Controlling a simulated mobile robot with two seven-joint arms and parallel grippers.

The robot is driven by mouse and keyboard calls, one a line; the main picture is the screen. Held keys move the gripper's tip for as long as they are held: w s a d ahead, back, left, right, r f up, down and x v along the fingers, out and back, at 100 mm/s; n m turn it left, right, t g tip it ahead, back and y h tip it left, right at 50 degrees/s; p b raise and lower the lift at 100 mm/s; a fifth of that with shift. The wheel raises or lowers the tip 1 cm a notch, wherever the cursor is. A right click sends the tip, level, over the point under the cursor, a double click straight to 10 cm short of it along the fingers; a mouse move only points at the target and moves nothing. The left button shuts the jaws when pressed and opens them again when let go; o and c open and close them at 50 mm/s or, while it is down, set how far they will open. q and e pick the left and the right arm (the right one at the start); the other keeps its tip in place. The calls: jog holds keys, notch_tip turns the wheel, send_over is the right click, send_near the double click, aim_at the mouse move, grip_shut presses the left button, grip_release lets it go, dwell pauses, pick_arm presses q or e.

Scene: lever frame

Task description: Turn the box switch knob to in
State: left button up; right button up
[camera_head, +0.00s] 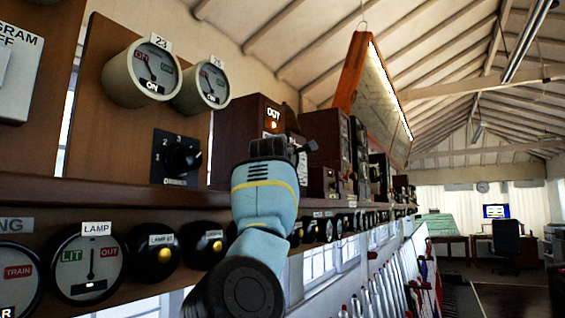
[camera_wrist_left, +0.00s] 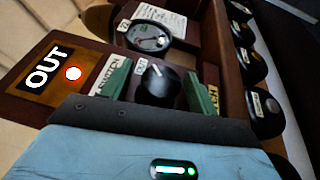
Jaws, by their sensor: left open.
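The box switch knob (camera_wrist_left: 160,83) is a black round knob with a pale pointer mark, on the face of a dark wooden box (camera_head: 240,135). A small label (camera_wrist_left: 142,66) beside it seems to read OUT, and the pointer mark lies near that side. My left gripper (camera_wrist_left: 158,72) is open, its green-padded fingers on either side of the knob; I cannot tell whether they touch it. In the head view my left gripper (camera_head: 300,148) is in front of the box and hides the knob. A lit OUT sign (camera_wrist_left: 45,75) is on the box. My right gripper is not in view.
A shelf (camera_head: 110,192) carries the boxes, with round dials (camera_head: 92,265) and black lamp knobs (camera_head: 155,250) below it. A dial (camera_wrist_left: 150,35) sits beyond the knob. More boxes (camera_head: 345,150) stand close to the right. The room at far right is open.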

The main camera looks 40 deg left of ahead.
pick_arm(q)
jog(key=c, duration=1)
jog(key=shift+f+n+t+y, duration=0.15)
jog(key=shift+n+t+y, duration=0.45)
jog(key=shift+t, duration=0.2)
jog(key=shift+r+n+t+y, duration=0.2)
jog(key=shift+n+t+y, duration=0.85)
jog(key=shift+y, duration=0.25)
jog(key=o, duration=1)
